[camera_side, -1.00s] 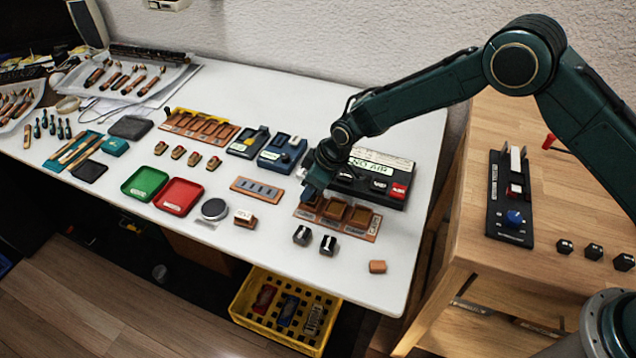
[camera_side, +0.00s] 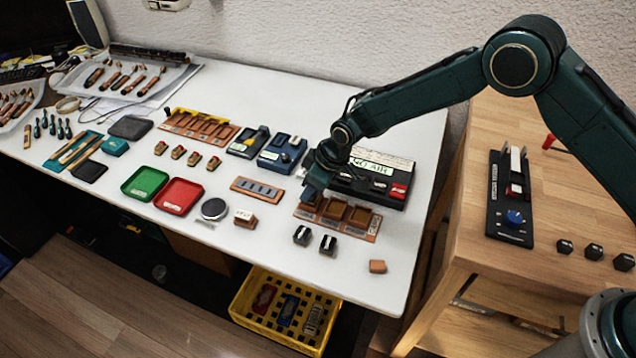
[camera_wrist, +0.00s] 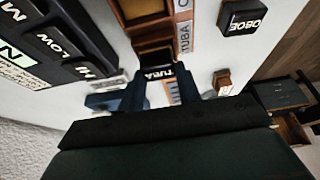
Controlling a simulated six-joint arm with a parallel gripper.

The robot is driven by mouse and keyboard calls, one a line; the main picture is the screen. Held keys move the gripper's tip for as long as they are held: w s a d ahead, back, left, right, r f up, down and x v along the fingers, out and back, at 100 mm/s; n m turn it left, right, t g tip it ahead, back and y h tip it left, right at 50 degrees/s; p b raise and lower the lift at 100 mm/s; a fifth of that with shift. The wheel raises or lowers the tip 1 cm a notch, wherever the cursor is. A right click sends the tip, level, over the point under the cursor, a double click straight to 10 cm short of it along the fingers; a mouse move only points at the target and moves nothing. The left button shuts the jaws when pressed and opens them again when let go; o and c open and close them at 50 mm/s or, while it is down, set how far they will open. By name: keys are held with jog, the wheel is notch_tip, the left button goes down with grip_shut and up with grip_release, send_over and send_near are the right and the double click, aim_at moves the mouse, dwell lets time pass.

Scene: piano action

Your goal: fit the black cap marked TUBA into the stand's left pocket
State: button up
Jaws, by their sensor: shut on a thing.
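The black cap marked TUBA (camera_wrist: 158,73) is between the two fingers of my gripper (camera_wrist: 160,92), which is shut on it. The brown stand (camera_side: 358,233) has a row of pockets, and my gripper (camera_side: 311,194) is over its left end in the side view. In the wrist view, the cap is at the near edge of the stand's end pocket (camera_wrist: 154,50), beside a label reading TUBA (camera_wrist: 184,38). The fingers and cap hide part of that pocket. I cannot tell whether the cap is inside it or just above it.
Two black caps (camera_side: 302,235) (camera_side: 328,245) stand in front of the stand; one marked OBOE shows in the wrist view (camera_wrist: 242,17). A black NO AIR box (camera_side: 398,172) sits close behind. An orange block (camera_side: 377,266) lies near the table's front edge, with clear white table around it.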

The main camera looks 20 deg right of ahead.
jog(key=shift+f, duration=0.35)
dwell(1.3)
jog(key=o, duration=1)
jog(key=shift+o, duration=0.2)
jog(key=shift+r, duration=0.15)
jog(key=shift+r, duration=3.3)
jog(key=shift+r, duration=0.1)
